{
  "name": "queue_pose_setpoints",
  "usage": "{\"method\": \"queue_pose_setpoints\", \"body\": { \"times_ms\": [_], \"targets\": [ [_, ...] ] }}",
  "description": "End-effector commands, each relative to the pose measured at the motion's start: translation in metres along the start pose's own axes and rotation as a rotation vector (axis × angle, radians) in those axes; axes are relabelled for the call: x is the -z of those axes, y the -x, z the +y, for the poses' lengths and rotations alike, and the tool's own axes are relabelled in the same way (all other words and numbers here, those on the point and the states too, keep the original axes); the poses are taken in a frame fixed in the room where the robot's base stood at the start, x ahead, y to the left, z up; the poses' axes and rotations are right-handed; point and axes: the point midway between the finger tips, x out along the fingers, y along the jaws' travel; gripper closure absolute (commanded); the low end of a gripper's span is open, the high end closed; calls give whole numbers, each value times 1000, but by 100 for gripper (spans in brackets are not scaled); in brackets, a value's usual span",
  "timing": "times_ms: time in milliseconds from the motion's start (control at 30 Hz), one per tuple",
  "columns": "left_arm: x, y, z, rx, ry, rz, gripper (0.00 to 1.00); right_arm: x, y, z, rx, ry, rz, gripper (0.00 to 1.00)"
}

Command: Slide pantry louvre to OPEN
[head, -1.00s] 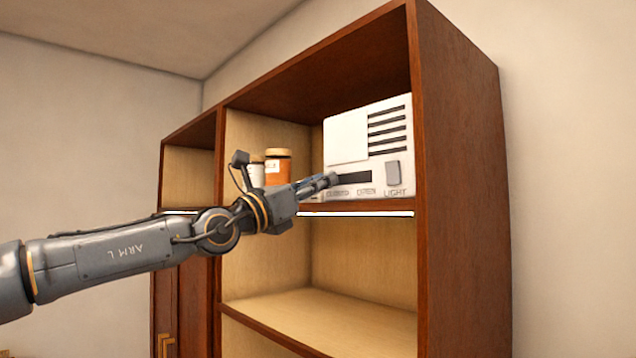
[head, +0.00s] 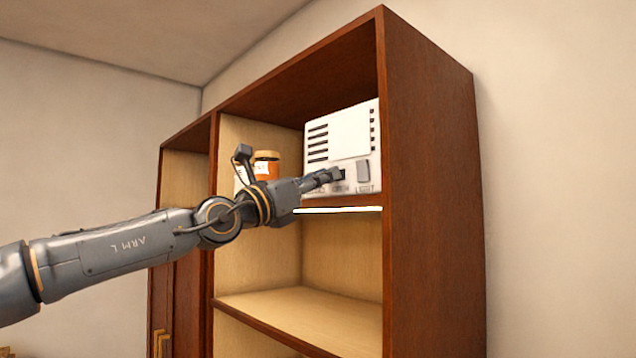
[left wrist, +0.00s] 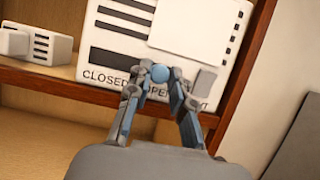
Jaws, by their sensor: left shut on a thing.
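The pantry louvre (head: 312,183) is a white box with dark slots on the upper shelf, lettered CLOSED, OPEN and LIGHT. Its flat white cover plate (head: 350,134) sits right of the middle, with bare slots on its left and a narrow strip of slots on its right. In the left wrist view the plate (left wrist: 193,28) shows too. My left gripper (head: 335,177) is at the lower front of the box. My right gripper is out of view.
A grey rocker switch (head: 363,171) is right of the gripper, above LIGHT. A small slotted white box (left wrist: 40,46) shows in the left wrist view. The cabinet's side wall (head: 430,150) is close on the right.

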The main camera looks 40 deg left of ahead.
Motion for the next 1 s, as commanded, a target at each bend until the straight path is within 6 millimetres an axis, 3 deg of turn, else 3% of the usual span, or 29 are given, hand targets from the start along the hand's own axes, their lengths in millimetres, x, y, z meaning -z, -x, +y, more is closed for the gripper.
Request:
{"method": "queue_pose_setpoints", "body": {
  "times_ms": [33, 67, 133, 167, 267, 467, 567, 1000],
  "targets": [
    [5, 0, 0, 0, 3, 11, 100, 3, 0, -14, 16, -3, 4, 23],
    [5, 0, 1, 0, 3, 11, 72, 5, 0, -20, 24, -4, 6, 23],
    [6, 0, 1, -1, 3, 11, 58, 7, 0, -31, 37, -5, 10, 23],
    [5, 0, 1, -2, 3, 10, 57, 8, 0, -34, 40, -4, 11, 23],
    [4, 0, 2, -3, 4, 9, 57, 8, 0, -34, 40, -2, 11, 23],
    [4, 1, 3, -5, 4, 6, 57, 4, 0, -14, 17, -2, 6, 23],
    [3, 5, 3, -5, 3, 5, 57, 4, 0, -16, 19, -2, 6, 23],
    [0, 68, 1, -3, 3, 2, 57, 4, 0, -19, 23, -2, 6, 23]
  ]
}}
